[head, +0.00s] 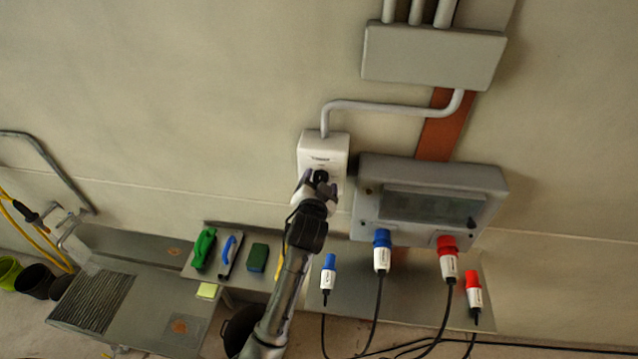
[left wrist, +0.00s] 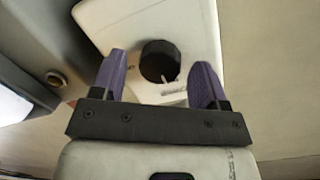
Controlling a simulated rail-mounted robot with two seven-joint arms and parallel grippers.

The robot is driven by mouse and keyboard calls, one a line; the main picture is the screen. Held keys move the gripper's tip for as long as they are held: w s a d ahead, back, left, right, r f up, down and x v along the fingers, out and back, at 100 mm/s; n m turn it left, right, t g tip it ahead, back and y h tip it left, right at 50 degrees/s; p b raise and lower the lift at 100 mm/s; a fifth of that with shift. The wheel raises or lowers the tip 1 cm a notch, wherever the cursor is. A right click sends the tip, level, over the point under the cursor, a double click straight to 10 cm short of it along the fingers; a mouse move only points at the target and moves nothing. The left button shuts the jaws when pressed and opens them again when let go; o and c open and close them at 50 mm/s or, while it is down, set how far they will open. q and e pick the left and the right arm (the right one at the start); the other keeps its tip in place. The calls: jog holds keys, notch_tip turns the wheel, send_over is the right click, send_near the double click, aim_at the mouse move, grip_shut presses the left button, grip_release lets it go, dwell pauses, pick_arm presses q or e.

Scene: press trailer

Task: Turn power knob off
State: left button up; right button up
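The power knob (left wrist: 160,62) is a black round knob on the front of a white switch box (head: 323,148) fixed to the wall. In the left wrist view the knob lies between the two purple fingers of my left gripper (left wrist: 160,82). The fingers are spread, with a gap on each side of the knob. A small white pointer mark shows at the knob's lower edge. In the head view my left gripper (head: 317,184) covers the lower part of the box, and the knob's dark top shows between the fingers. My right gripper is in neither view.
A grey socket panel (head: 430,195) is right of the switch box, with blue (head: 382,240) and red (head: 447,246) plugs below. A conduit (head: 390,106) runs above to a grey junction box (head: 433,57). A shelf at lower left holds a green tool (head: 204,248) and a sponge (head: 258,257).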

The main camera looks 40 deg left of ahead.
pick_arm(q)
jog(key=shift+s, duration=0.1)
jog(key=shift+s+d, duration=0.2)
jog(key=shift+s, duration=0.05)
jog(key=b+v, duration=0.1)
jog(key=v, duration=0.5)
jog(key=shift+s+d+b, duration=0.15)
jog(key=shift+s+b, duration=0.15)
jog(key=shift+b, duration=0.05)
jog(key=shift+r, duration=0.15)
